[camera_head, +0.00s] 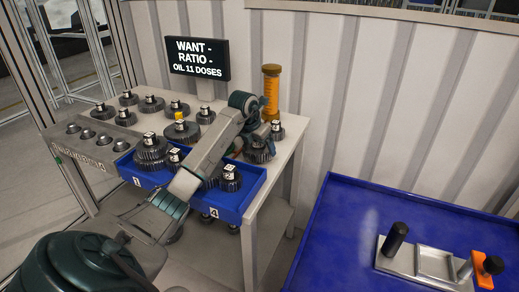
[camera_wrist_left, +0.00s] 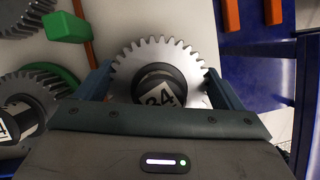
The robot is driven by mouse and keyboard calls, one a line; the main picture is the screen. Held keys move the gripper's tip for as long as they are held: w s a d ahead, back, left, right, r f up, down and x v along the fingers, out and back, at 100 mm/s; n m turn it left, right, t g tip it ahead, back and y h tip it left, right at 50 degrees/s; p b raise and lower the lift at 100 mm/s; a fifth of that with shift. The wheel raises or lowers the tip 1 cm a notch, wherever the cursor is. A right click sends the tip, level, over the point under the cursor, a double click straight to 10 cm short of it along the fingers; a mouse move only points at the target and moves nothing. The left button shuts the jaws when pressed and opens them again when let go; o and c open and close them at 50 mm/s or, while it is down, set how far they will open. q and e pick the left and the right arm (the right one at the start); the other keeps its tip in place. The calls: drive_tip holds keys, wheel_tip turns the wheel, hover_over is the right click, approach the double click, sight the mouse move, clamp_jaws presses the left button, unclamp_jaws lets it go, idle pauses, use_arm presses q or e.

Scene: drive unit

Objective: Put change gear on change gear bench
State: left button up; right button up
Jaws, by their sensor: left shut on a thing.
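In the left wrist view, a grey toothed change gear (camera_wrist_left: 160,52) with a dark hub and a white tag reading 34 sits between the two fingers of my left gripper (camera_wrist_left: 160,78), which is shut on it. In the head view, my left arm reaches across a light grey bench (camera_head: 284,165) that carries several tagged gears. The arm hides part of the bench, and the gripper's fingers are not clear there. Which bench the task means is not marked. My right gripper is not in view.
A blue tray (camera_head: 240,205) with several gears stands along the bench's front. An orange cylinder (camera_head: 270,92) and a black sign (camera_head: 199,59) stand at the back. A blue-topped table (camera_head: 345,215) with a small fixture (camera_head: 433,262) is at right. Another gear (camera_wrist_left: 30,95) lies left in the wrist view.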

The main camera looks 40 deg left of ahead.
sight(251, 151)
use_arm(q)
wheel_tip(251, 151, down, 2)
drive_tip(key=shift+f, duration=0.1)
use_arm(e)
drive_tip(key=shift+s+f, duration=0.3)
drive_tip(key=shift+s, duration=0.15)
use_arm(q)
drive_tip(key=o, duration=1.3)
drive_tip(key=shift+f, duration=0.1)
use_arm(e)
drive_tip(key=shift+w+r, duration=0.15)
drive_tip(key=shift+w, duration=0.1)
use_arm(q)
drive_tip(key=shift+r, duration=0.2)
drive_tip(key=shift+v, duration=1.1)
drive_tip(key=b+v, duration=0.1)
drive_tip(key=v, duration=0.8)
drive_tip(key=shift+s+r, duration=0.25)
drive_tip(key=shift+r, duration=0.05)
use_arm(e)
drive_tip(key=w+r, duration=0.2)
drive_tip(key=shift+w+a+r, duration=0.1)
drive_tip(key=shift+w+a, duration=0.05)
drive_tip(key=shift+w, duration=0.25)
